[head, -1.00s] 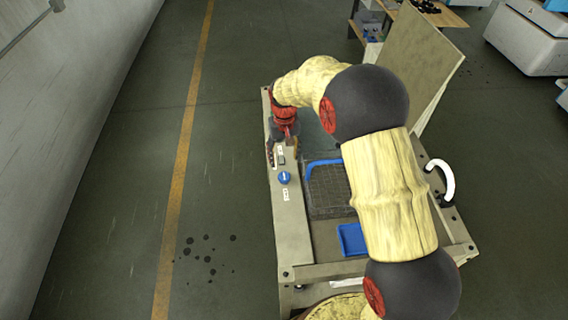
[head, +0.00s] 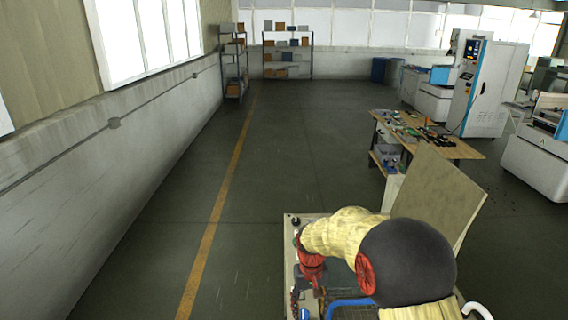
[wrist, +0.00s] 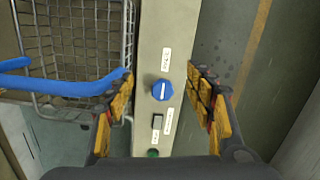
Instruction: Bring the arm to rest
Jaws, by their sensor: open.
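My gripper (wrist: 162,98) is open and empty in the wrist view, its yellow-padded fingers spread to the left and right. Between and beyond them is a pale control panel (wrist: 171,40) with a round blue knob (wrist: 162,90). The knob has a white line across it. I cannot tell how far the fingertips are above it.
A wire basket (wrist: 72,30) with a blue rim or handle (wrist: 70,88) lies left of the panel. An upright board (head: 437,195) stands on the bench's right. A wooden worktable (head: 455,150) and machines (head: 485,88) stand beyond at right. The floor (head: 300,140) ahead is clear.

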